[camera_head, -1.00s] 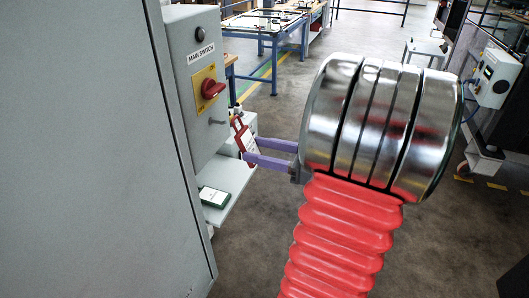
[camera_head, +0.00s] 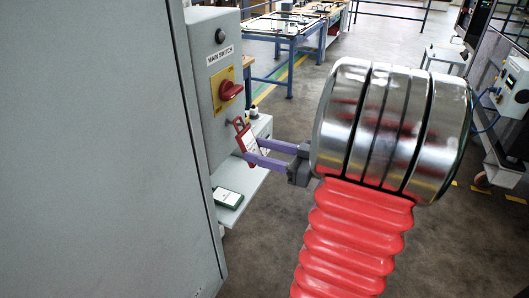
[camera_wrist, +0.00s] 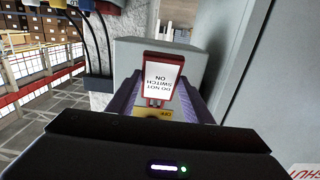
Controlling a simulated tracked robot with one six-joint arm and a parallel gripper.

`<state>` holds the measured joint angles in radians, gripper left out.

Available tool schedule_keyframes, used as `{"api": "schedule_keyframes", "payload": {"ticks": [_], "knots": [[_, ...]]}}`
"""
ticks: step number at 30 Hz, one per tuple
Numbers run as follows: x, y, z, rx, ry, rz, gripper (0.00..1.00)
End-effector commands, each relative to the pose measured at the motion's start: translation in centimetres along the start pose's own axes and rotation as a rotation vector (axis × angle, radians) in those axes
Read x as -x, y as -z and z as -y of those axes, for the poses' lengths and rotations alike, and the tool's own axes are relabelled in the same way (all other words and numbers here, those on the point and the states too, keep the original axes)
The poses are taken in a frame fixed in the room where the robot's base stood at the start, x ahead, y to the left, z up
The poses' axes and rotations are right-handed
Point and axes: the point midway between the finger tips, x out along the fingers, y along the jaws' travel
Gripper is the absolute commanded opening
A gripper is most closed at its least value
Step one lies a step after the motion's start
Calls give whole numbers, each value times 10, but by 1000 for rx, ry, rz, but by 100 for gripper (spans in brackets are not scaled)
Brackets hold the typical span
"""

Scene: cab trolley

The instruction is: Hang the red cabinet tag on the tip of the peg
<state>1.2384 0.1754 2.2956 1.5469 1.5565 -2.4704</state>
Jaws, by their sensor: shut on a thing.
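The red cabinet tag (camera_head: 245,138), with a white label, is held between the purple fingers of my gripper (camera_head: 252,150). The tag is tilted in the head view. In the wrist view the tag (camera_wrist: 163,82) stands between the fingers, its text "DO NOT SWITCH ON" upside down. The small peg (camera_head: 229,122) sticks out of the grey switch box below the red rotary switch (camera_head: 231,91). The tag's upper end is close beside the peg in the head view. I cannot tell whether they touch, and the peg is not discernible in the wrist view.
A grey shelf (camera_head: 252,183) sits below the switch box and carries a dark green box with a white top (camera_head: 227,198). A large grey cabinet door (camera_head: 105,160) fills the left. The floor to the right is open around my arm.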

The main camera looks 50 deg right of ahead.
Motion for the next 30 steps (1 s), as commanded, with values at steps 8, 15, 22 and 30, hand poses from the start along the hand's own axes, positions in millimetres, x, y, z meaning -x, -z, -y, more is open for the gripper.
{"api": "schedule_keyframes", "payload": {"ticks": [8, 15, 22, 30], "knots": [[-7, -6, 0, 0, 1, 0, 21], [-8, -6, 0, 0, 0, 0, 21], [-8, -6, 0, 0, 0, 0, 21], [-8, -6, 0, 1, 1, 0, 51]]}}
